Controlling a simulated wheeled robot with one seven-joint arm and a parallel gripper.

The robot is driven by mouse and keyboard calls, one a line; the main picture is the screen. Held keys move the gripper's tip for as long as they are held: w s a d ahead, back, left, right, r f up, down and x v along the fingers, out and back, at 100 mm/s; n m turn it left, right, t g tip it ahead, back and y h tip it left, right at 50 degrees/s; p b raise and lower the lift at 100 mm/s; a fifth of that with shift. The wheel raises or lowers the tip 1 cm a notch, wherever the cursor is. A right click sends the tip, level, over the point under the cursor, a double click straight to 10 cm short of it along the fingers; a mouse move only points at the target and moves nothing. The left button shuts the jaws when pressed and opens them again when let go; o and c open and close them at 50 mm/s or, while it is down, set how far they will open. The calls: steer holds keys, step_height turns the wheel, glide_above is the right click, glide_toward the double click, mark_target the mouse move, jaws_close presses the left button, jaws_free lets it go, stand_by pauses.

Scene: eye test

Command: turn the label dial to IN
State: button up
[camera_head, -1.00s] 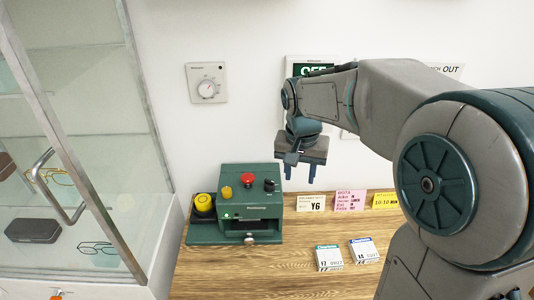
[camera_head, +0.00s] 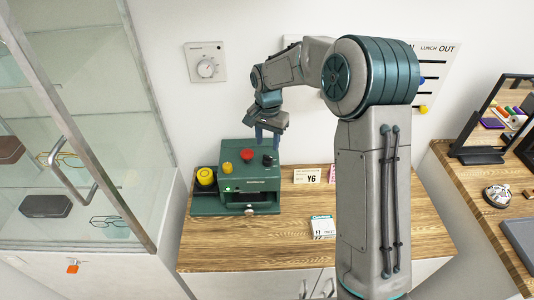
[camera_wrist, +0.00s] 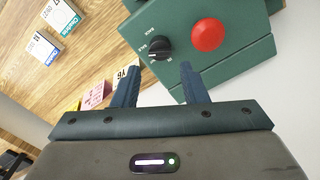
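The label dial is a black knob (camera_head: 268,160) on top of the right side of the green machine (camera_head: 235,185). In the wrist view the knob (camera_wrist: 159,48) has small printed labels around part of its edge, and one near its lower right seems to read IN. I cannot tell which label it points to. My gripper (camera_head: 266,141) is just above the knob, fingers down. In the wrist view my gripper (camera_wrist: 158,74) is open and empty, its fingertips straddling the line to the knob and apart from it.
A red button (camera_head: 247,155) and a yellow button (camera_head: 227,168) sit beside the dial. A yellow roll (camera_head: 205,176) is at the machine's left. Small cards (camera_head: 307,176) and a box (camera_head: 322,227) lie to the right on the wooden counter (camera_head: 290,245). A glass cabinet (camera_head: 80,120) stands left.

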mark_target(267, 156)
step_height(267, 156, down, 7)
steer(key=shift+r+p, duration=0.1)
steer(key=shift+p, duration=0.5)
steer(key=c, duration=0.7)
